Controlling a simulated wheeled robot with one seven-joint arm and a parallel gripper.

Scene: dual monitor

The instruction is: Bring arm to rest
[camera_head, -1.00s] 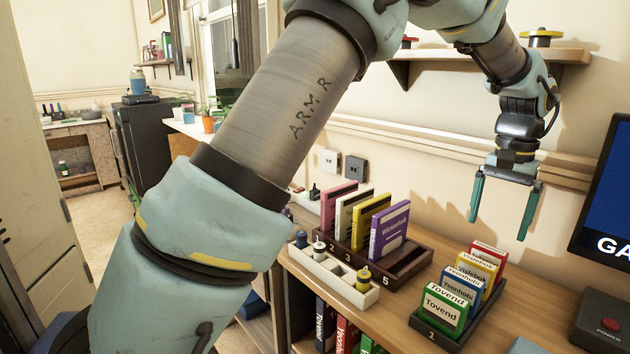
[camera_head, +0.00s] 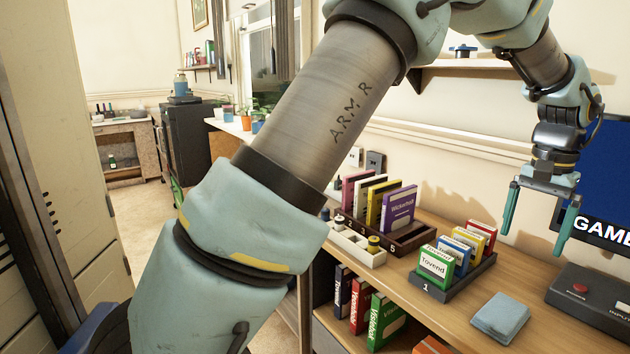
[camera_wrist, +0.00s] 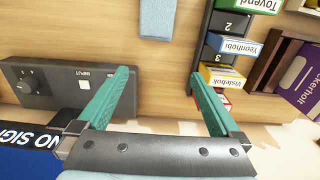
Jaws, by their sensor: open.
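My gripper (camera_head: 537,217) hangs pointing down at the right, above the desk and in front of the monitor's left edge. Its two teal fingers are apart with nothing between them. In the wrist view my gripper (camera_wrist: 157,95) is also open and empty over bare desk. My arm crosses the head view from lower left to upper right and hides part of the wall and shelf.
The wooden desk (camera_head: 465,310) holds a cartridge rack (camera_head: 462,285), a book rack (camera_head: 420,238), a white tray (camera_head: 372,258), a blue-grey cloth (camera_head: 500,317) and a dark control box (camera_head: 590,300) with a red button. A wall shelf (camera_head: 490,75) is above. Open floor (camera_head: 148,225) lies at the left.

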